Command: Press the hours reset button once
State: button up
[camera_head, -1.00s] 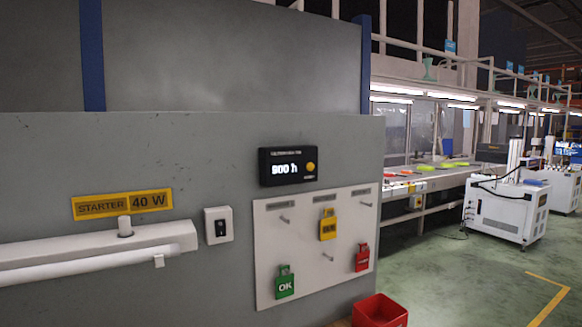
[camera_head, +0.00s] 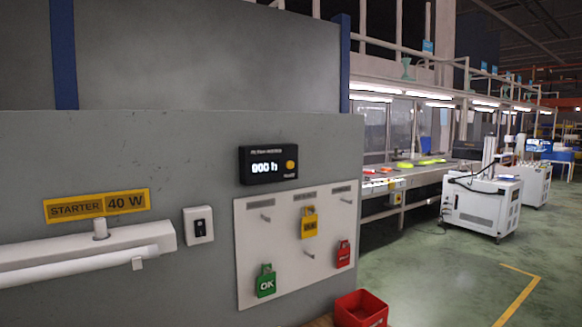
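The hours counter (camera_head: 268,176) is a small black box on the grey wall panel, above the white tag board. Its lit white digits are slightly blurred and look like 800 h or 000 h. A round orange-yellow button (camera_head: 291,165), apparently the hours reset button, sits at the right side of the counter's face. Nothing touches or covers it. My gripper and arm do not show in this view.
Below the counter, a white board (camera_head: 285,270) has pegs and green, yellow and red tags. Left are a rocker switch (camera_head: 198,225) and a tube lamp (camera_head: 80,262) under a yellow "STARTER 40 W" label (camera_head: 97,206). A red bin (camera_head: 361,309) stands below. Green floor at right has free room.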

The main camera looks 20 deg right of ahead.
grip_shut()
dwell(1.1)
